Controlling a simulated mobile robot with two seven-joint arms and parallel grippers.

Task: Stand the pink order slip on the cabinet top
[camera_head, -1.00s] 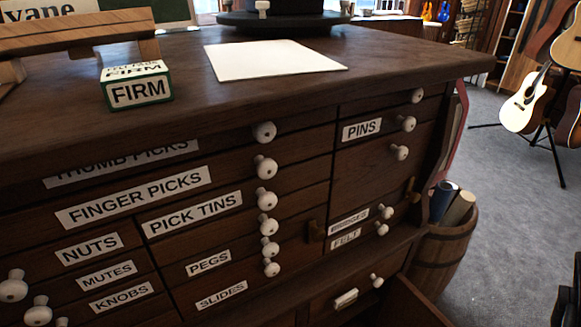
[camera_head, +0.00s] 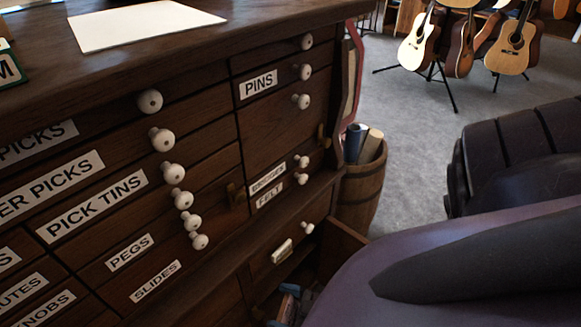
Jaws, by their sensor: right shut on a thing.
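The cabinet (camera_head: 270,22) fills the left and middle; its dark wooden top carries a white sheet of paper lying flat (camera_head: 145,22). I cannot make out a pink order slip in this view. My right arm (camera_head: 450,265) crosses the lower right very close to the camera, in front of the cabinet. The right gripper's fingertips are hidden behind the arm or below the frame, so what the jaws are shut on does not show. My left gripper is not in view.
A low compartment stands open with its door (camera_head: 341,247) out; small blue and reddish items (camera_head: 286,302) show inside. A barrel of rolls (camera_head: 361,185) stands beside the cabinet. Guitars on stands (camera_head: 420,45) are behind.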

